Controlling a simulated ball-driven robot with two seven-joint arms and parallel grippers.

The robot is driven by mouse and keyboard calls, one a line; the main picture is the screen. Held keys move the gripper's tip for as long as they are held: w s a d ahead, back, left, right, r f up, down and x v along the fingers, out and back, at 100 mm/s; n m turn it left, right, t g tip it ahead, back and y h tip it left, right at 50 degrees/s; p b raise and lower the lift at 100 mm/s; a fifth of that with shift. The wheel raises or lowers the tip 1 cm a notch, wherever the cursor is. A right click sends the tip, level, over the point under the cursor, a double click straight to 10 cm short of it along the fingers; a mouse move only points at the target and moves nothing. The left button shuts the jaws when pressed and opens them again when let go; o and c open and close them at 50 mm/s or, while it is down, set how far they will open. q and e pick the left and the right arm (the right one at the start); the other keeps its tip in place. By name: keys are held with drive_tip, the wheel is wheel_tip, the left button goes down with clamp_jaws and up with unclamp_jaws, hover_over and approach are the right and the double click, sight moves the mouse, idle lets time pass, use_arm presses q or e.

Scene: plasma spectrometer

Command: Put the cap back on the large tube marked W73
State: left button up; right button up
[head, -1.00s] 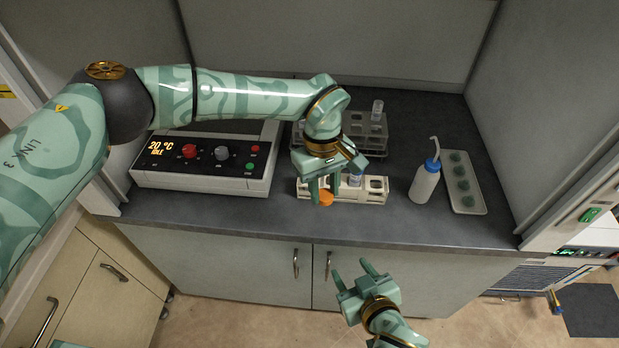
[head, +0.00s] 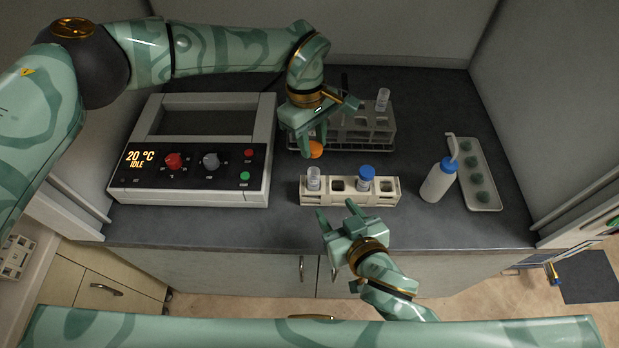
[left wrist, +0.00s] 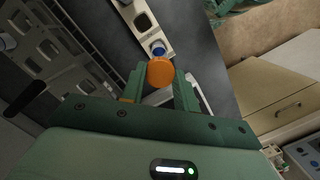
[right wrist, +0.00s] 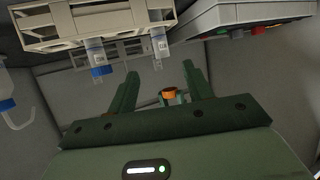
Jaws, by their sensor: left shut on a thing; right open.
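My left gripper (head: 312,145) is shut on an orange cap (head: 316,150), held above the counter behind the front rack. The orange cap also shows between the fingers in the left wrist view (left wrist: 160,73) and beyond my right fingers in the right wrist view (right wrist: 168,93). The pale front rack (head: 334,198) holds an uncapped clear tube (head: 313,179) at its left end and a blue-capped tube (head: 366,178) right of the middle. Both show in the right wrist view. No tube marking is readable. My right gripper (head: 337,214) is open and empty, just in front of the rack.
A grey rack (head: 370,138) behind holds a clear tube (head: 383,99). The heater box (head: 190,170) stands left. A blue-topped wash bottle (head: 438,181) and a tray with green round pieces (head: 489,200) stand right. The counter's front right is clear.

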sight(316, 182)
drive_tip(key=x, duration=1.1)
drive_tip(key=shift+w+a+f, duration=0.15)
drive_tip(key=shift+w+a, duration=0.05)
drive_tip(key=shift+w, duration=0.1)
clamp_jaws()
